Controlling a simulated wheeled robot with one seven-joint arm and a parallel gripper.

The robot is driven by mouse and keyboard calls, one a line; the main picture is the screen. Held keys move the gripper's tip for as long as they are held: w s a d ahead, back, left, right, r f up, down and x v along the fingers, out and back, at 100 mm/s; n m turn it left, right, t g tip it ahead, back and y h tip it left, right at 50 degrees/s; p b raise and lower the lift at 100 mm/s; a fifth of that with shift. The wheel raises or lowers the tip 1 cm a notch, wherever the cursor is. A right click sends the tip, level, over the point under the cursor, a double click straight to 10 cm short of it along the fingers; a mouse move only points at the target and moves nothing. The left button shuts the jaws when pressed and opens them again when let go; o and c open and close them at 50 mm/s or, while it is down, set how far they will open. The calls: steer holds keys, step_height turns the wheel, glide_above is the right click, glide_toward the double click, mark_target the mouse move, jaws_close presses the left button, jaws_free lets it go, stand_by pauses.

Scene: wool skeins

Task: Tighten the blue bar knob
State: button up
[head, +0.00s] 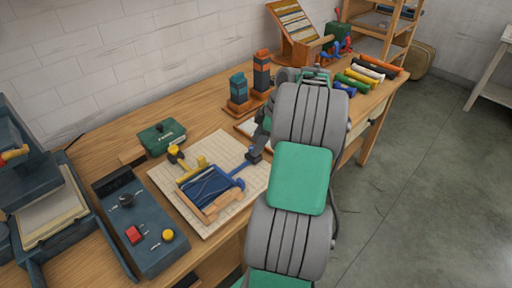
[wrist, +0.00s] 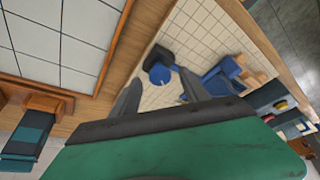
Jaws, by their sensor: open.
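The blue knob (wrist: 160,74) sits on a dark block beside a blue bar part (wrist: 222,76) in the wrist view. My gripper (wrist: 158,82) is open, with one finger to either side of the knob in the picture. I cannot tell how far above it the fingertips are, and no contact shows. In the head view the blue bar (head: 241,172) runs from the blue fixture (head: 207,184) toward my gripper (head: 260,145). My arm hides part of that area, and the knob is not clear there.
The fixture lies on a gridded mat (head: 222,150). Yellow clamp parts (head: 176,154) and a green box (head: 160,138) stand behind it. A grey control box (head: 142,225) with red and yellow buttons is at left. Spool towers (head: 261,72) and colored rolls (head: 366,72) stand farther back.

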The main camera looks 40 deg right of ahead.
steer(key=shift+w+a+f, duration=0.15)
steer(key=shift+f, duration=0.35)
jaws_close()
